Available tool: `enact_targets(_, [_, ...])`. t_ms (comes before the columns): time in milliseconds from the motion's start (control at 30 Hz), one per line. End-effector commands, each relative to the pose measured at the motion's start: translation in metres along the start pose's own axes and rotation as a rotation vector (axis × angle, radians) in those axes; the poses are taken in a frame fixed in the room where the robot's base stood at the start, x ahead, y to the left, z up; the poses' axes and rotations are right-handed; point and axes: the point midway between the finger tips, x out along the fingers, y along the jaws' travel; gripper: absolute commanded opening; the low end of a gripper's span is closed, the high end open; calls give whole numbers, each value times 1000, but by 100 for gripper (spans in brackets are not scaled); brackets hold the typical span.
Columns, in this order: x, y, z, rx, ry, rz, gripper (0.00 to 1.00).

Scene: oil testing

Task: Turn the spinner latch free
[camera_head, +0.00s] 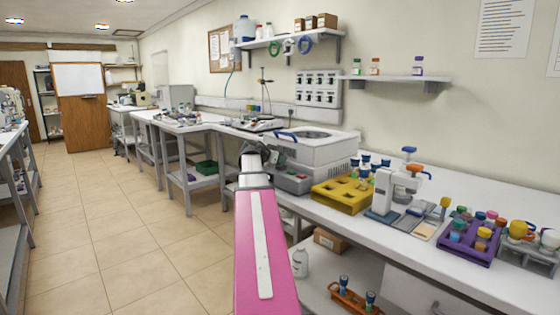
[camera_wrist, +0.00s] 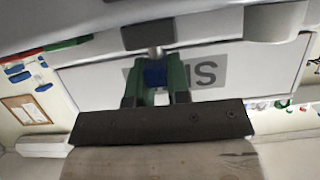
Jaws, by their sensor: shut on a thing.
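The spinner (camera_head: 322,152) is a white bench machine with a dark round area on top and a blue handle (camera_head: 285,136). It stands on the wall bench, behind and right of my wrist. In the wrist view, the pale spinner front (camera_wrist: 100,82) carries partly hidden grey lettering. My gripper (camera_wrist: 155,88) has green fingers closed on a small blue piece, the latch (camera_wrist: 155,75), below a dark block on the machine. In the head view, my wrist covers the fingers and the latch. How far the latch is turned cannot be told.
Right of the spinner on the bench (camera_head: 490,195) are a yellow rack (camera_head: 343,195), a white instrument (camera_head: 396,190) and a purple rack (camera_head: 468,243) of capped vials. A lower shelf holds a bottle (camera_head: 300,263) and an orange rack (camera_head: 355,300). The tiled floor at left is clear.

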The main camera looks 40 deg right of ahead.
Motion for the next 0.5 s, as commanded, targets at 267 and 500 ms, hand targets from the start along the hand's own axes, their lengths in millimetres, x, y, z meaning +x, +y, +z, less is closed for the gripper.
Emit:
enact_targets(267, [0, 0, 0, -1, 1, -2, 0])
enact_targets(500, [0, 0, 0, -1, 0, -1, 43])
